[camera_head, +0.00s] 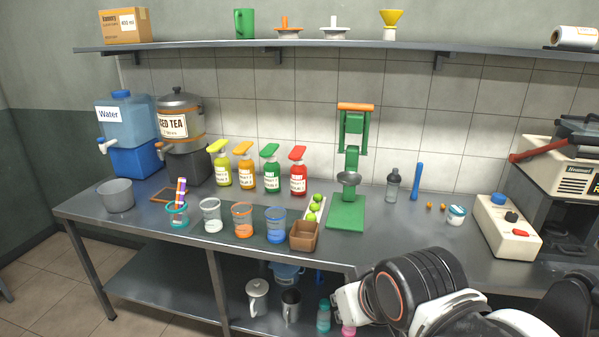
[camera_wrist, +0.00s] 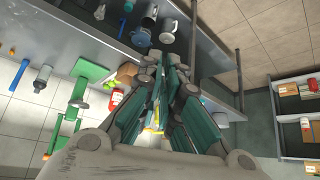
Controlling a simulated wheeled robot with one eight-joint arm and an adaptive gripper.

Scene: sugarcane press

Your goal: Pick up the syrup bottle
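Several pump bottles stand upright in a row on the counter in the head view: a yellow one (camera_head: 222,170), an orange one (camera_head: 245,174), a green one (camera_head: 270,175) and a red one (camera_head: 298,178). Which of them is the syrup bottle I cannot tell. In the wrist view the red bottle (camera_wrist: 116,97) shows left of my gripper (camera_wrist: 166,75). The gripper's teal-padded fingers are apart, with a narrow gap, and I see no object held between them. They partly hide the other bottles. In the head view my arm fills the lower right, and the fingers are not clear.
A green press (camera_head: 346,213) stands right of the bottles. Several cups, a brown box (camera_head: 303,236) and limes (camera_head: 315,208) are in front of them. A water dispenser (camera_head: 128,125) and an iced tea dispenser (camera_head: 180,125) stand left. A shelf (camera_head: 300,45) runs above.

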